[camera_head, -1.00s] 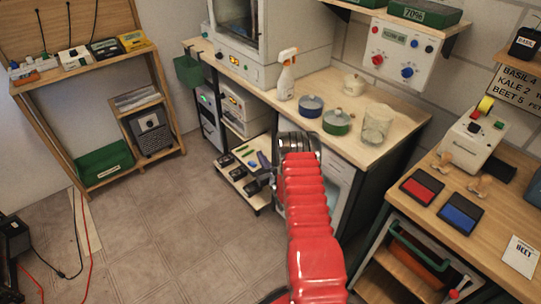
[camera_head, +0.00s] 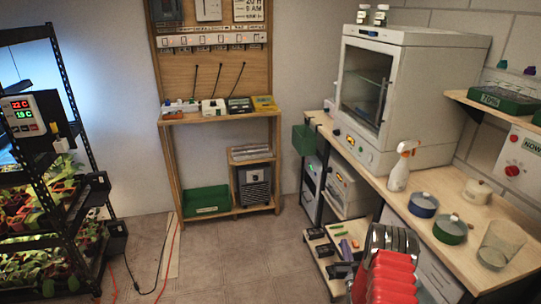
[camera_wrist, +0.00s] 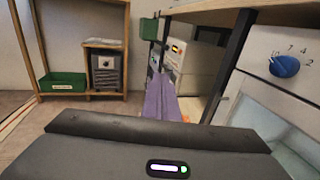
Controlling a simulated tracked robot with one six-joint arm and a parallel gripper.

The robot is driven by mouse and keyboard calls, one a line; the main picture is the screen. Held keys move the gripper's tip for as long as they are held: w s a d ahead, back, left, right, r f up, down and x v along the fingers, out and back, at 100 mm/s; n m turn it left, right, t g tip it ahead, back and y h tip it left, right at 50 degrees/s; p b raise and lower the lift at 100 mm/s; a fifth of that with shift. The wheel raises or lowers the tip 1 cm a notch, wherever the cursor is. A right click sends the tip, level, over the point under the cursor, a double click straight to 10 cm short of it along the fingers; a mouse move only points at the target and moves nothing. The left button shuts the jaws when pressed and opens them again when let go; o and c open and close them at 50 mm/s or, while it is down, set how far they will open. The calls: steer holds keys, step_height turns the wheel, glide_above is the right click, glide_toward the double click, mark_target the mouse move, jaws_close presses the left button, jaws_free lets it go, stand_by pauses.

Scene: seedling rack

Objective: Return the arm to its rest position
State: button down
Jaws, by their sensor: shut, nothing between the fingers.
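My arm shows in the head view as a red ribbed sleeve (camera_head: 387,278) with a dark metal wrist part at its top, at the lower edge right of centre. It stands in front of the workbench's lower front. In the wrist view my gripper (camera_wrist: 162,82) shows as two purple-grey fingers, side by side and shut, with nothing held. They point away towards the equipment under the bench. Its fingertips cannot be made out clearly in the head view.
A low shelf (camera_head: 318,262) with small tools stands close left of my arm. The workbench (camera_head: 405,212) carries a cabinet oven (camera_head: 422,85), a spray bottle (camera_head: 401,172) and pots. A lit plant rack (camera_head: 62,70) stands far left. The middle floor (camera_head: 235,262) is clear, with cables at left.

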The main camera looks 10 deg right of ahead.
steer(key=s+a+f+n+g+y, duration=0.1)
steer(key=s+a+n+g+y, duration=0.1)
steer(key=a+n+y, duration=0.4)
steer(key=s+a+f+n+g+y, duration=0.1)
steer(key=a+f+y, duration=0.15)
steer(key=a, duration=0.65)
steer(key=s+a+r+n+g+y, duration=0.7)
steer(key=s+a+r+n+g, duration=0.2)
steer(key=s+a+r+n, duration=0.45)
steer(key=s+a+r+n+g+h, duration=0.2)
steer(key=s+r+n+g+h, duration=0.45)
steer(key=s+r+n, duration=0.85)
steer(key=s+r+n+t+h, duration=0.1)
steer(key=s+r+t+h, duration=0.1)
steer(key=s+r, duration=0.3)
steer(key=s+r+n+t+h, duration=0.2)
steer(key=s+r+t+h, duration=0.1)
steer(key=r, duration=0.7)
steer(key=shift+s+d+t, duration=0.45)
steer(key=shift+s+t, duration=0.3)
steer(key=shift+s, duration=0.25)
